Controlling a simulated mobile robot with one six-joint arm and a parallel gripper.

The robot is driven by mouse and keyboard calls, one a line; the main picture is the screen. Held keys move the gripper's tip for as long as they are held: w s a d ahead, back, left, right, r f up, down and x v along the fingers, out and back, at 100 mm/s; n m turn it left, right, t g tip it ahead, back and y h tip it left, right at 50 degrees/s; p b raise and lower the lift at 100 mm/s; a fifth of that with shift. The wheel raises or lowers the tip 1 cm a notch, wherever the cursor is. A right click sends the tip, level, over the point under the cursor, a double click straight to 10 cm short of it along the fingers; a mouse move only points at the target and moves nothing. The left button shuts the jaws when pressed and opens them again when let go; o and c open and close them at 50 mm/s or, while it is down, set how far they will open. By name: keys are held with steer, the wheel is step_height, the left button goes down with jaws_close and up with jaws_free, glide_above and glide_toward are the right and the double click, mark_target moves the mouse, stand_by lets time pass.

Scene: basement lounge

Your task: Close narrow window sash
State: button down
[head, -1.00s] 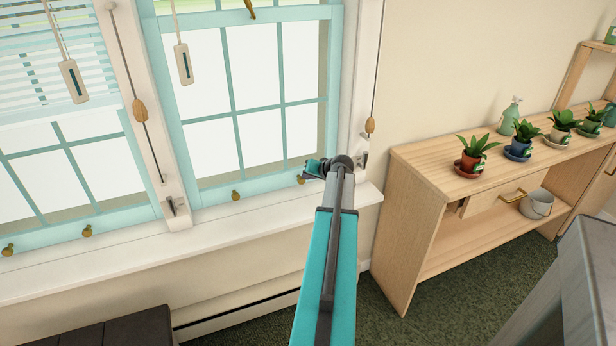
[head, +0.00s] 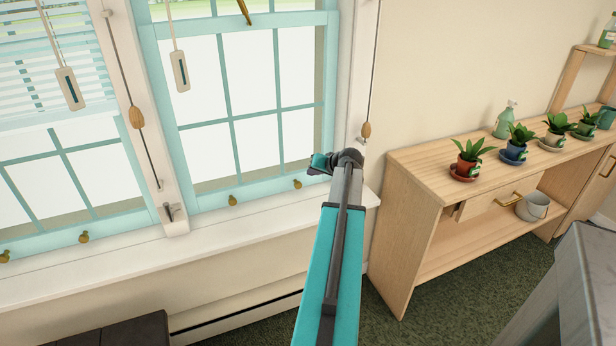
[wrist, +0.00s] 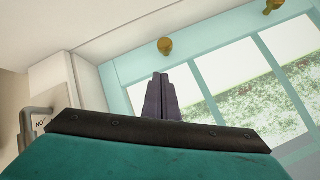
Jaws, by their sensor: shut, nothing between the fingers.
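The narrow window sash (head: 265,189) is a turquoise frame with several panes, to the right of a wider blind-covered window in the head view. Its bottom rail lies close above the white sill; I cannot tell whether a gap is left. Two brass knobs sit on that rail, a left knob (head: 233,200) and a right knob (head: 297,184). My gripper (head: 318,163) is shut and empty, just above and right of the right knob, in front of the sash's lower right corner. In the wrist view its dark fingers (wrist: 160,95) appear over the turquoise rail, near a brass knob (wrist: 165,46).
A white sill (head: 120,258) runs below both windows. Blind cords with wooden toggles (head: 136,118) hang beside the frames. A metal latch (wrist: 35,122) shows at left in the wrist view. A wooden shelf unit (head: 405,220) with potted plants stands to the right.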

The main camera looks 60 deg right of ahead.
steer(key=v, duration=0.7)
steer(key=shift+r, duration=0.15)
stand_by(0.3)
